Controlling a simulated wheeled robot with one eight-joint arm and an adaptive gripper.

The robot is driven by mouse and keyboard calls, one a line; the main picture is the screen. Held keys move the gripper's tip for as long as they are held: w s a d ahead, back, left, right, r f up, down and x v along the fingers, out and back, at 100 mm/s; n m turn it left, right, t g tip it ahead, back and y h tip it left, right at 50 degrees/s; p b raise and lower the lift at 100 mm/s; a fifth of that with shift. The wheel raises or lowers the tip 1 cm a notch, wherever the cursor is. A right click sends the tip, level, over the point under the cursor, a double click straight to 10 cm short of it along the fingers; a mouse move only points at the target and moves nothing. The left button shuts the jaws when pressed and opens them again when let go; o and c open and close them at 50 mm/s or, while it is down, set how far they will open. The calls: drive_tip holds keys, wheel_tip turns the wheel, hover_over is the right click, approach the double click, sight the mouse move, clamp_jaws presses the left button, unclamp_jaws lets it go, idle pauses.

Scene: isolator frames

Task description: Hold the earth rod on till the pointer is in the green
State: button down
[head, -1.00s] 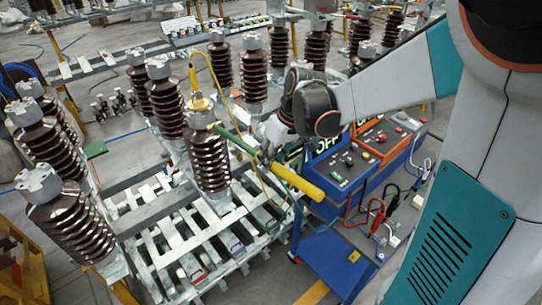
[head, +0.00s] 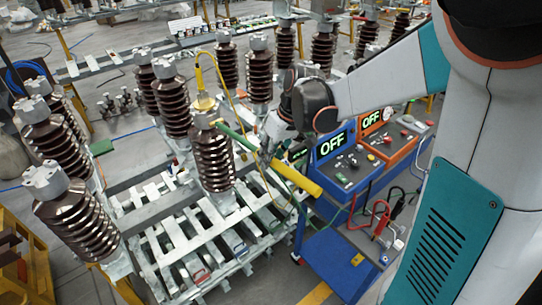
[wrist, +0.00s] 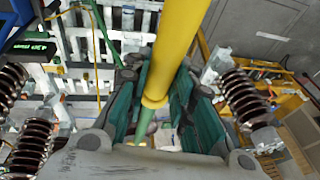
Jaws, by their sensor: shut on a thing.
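The earth rod (head: 304,184) has a yellow handle and a green shaft. My gripper (head: 266,148) is shut on it near where the two colours meet. In the wrist view the yellow part (wrist: 172,40) with its collar runs between my gripper's teal fingers (wrist: 157,92). The green end reaches the top of a brown ribbed insulator (head: 213,158), close to its metal cap; I cannot tell if it touches. A yellow fitting (head: 204,103) with a yellow lead sits on that cap. No pointer can be read.
A blue unit (head: 345,165) and an orange unit (head: 395,138), both showing OFF, stand on a blue cart (head: 335,258) at the right, with red, black and green leads. More ribbed insulators (head: 78,220) stand left and behind. A slatted metal frame (head: 205,240) lies below.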

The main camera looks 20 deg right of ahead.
sight(290, 172)
drive_tip(key=shift+w+a, duration=0.25)
drive_tip(key=shift+w, duration=0.55)
idle(1.7)
idle(1.6)
drive_tip(key=shift+s+d, duration=0.5)
drive_tip(key=shift+s, duration=1.1)
drive_tip(key=shift+s+d, duration=0.55)
drive_tip(key=shift+s, duration=1.05)
drive_tip(key=shift+s+d, duration=0.5)
drive_tip(key=shift+s, duration=1.1)
